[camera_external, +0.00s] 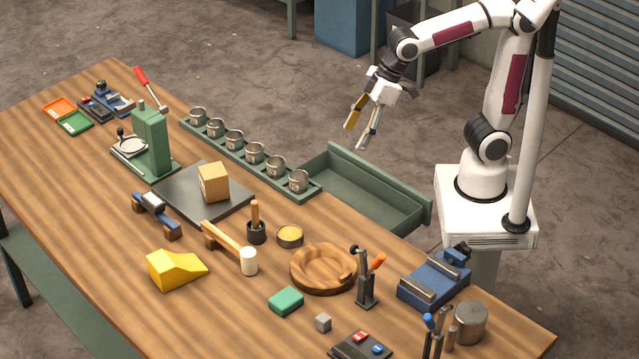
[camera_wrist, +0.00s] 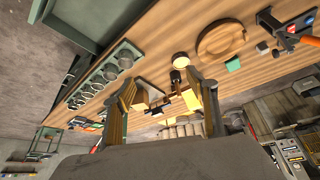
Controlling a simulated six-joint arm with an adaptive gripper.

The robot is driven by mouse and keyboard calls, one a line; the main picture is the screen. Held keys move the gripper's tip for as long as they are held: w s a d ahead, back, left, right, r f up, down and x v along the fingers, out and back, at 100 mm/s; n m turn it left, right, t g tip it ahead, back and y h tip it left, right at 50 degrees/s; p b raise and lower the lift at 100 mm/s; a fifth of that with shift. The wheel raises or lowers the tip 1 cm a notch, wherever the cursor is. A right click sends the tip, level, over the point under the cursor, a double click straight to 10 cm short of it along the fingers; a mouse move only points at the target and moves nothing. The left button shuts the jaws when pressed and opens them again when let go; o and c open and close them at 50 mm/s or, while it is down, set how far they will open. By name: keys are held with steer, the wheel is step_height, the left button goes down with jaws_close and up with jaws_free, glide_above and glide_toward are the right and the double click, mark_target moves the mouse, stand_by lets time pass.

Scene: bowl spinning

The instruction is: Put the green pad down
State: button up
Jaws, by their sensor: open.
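The green pad (camera_external: 286,300) lies flat on the wooden table, in front of the round wooden bowl (camera_external: 322,268) and left of a small grey cube. It also shows in the wrist view as a small green block (camera_wrist: 233,64) near the bowl (camera_wrist: 222,38). My gripper (camera_external: 354,138) is open and empty, raised in the air beyond the table's far edge, above the green drawer tray. In the wrist view my two fingers (camera_wrist: 160,97) stand wide apart with nothing held between them. The gripper is well apart from the pad.
Near the pad are the grey cube (camera_external: 323,322), a stand with an orange-handled tool (camera_external: 366,285), a blue vise (camera_external: 434,279) and a yellow wedge (camera_external: 175,268). A row of metal cups (camera_external: 234,138) lines the far edge beside the green drawer tray (camera_external: 365,187). Bare wood lies left of the pad.

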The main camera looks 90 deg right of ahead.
steer(key=w+a+f+n, duration=0.1)
steer(key=w+a, duration=0.4)
steer(key=a, duration=0.1)
steer(key=n+g+y, duration=0.2)
steer(key=n, duration=0.3)
glide_toward(296, 291)
steer(key=shift+w+a+f, duration=0.1)
steer(key=shift+a+f, duration=0.05)
steer(key=shift+f, duration=0.2)
steer(key=shift+a+f, duration=0.2)
steer(key=shift+x, duration=3.9)
steer(key=shift+w+d, duration=0.1)
steer(key=shift+d, duration=0.05)
steer(key=shift+c, duration=0.5)
steer(key=c, duration=1.1)
